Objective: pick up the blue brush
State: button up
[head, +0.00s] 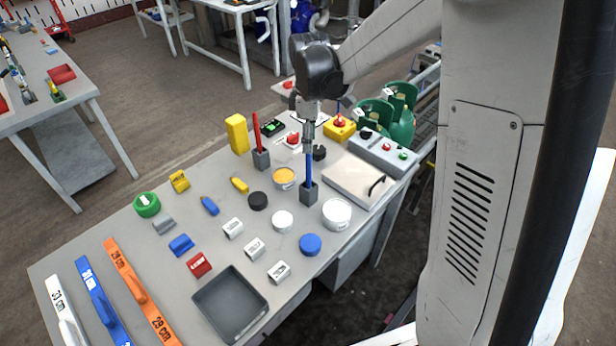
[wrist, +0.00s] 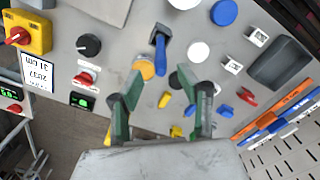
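The blue brush (head: 309,160) stands upright in a dark grey square block (head: 309,194) near the middle of the table in the head view. In the wrist view the blue brush (wrist: 160,46) is ahead of the fingertips, between their lines. My gripper (head: 309,126) hangs just over the top of the brush handle in the head view. In the wrist view my gripper (wrist: 162,82) has its green fingers wide apart, with nothing seen between them. In the head view the gripper and handle overlap, so I cannot tell the exact gap.
A red brush (head: 257,130) stands in a block to the left. A yellow-topped tin (head: 285,177), a white tub (head: 337,213) and a silver plate (head: 357,180) with a dark handle surround the blue brush. A grey tray (head: 229,302) and several small parts lie nearer.

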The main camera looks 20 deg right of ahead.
jog(key=p, duration=0.1)
send_over(309, 177)
jog(key=shift+f, duration=3.45)
jog(key=shift+w+d, duration=0.2)
jog(key=shift+w, duration=0.2)
jog(key=shift+c, duration=0.4)
grip_shut()
